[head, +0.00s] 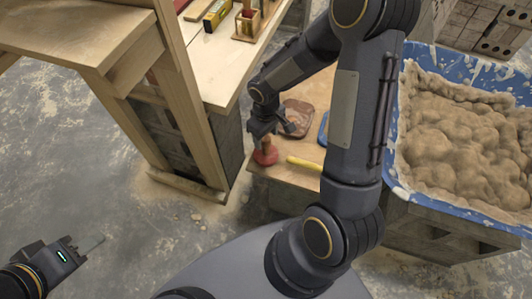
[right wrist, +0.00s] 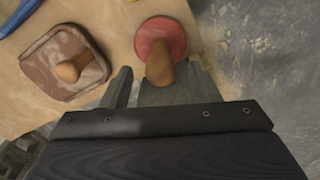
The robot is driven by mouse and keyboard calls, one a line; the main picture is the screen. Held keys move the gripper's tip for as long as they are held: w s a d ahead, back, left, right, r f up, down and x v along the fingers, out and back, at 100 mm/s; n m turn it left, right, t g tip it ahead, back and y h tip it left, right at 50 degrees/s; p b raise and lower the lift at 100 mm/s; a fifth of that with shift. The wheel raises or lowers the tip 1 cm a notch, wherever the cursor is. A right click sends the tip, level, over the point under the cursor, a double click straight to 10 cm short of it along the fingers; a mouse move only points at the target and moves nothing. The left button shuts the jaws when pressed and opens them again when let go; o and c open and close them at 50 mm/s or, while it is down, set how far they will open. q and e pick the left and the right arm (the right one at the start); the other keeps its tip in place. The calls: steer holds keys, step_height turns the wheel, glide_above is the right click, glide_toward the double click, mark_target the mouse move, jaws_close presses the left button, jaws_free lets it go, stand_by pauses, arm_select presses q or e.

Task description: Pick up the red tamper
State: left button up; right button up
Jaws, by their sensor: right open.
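The red tamper (head: 265,154) stands at the left end of a low wooden board in the head view, with its handle up. In the right wrist view the red tamper (right wrist: 172,33) shows a round red base and a tan wooden handle pointing toward my gripper. My right gripper (head: 266,128) is directly above it; in the right wrist view my right gripper (right wrist: 158,80) is open, with the handle's end close to the gap between its fingers. I cannot tell whether they touch. My left gripper (head: 88,252) is at the lower left over the floor, far from the tamper; its jaw state is unclear.
A brown float with a wooden handle (right wrist: 58,62) lies beside the tamper on the board (right wrist: 112,22). A yellow-handled tool (head: 304,163) and a blue item (head: 323,128) lie nearby. A blue tub of mortar (head: 398,180) stands right. A wooden bench (head: 222,88) stands behind left.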

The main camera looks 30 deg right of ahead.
mark_target(266, 148)
step_height(266, 148, down, 3)
steer(key=shift+r, duration=0.15)
steer(key=shift+c, duration=0.2)
jaws_close()
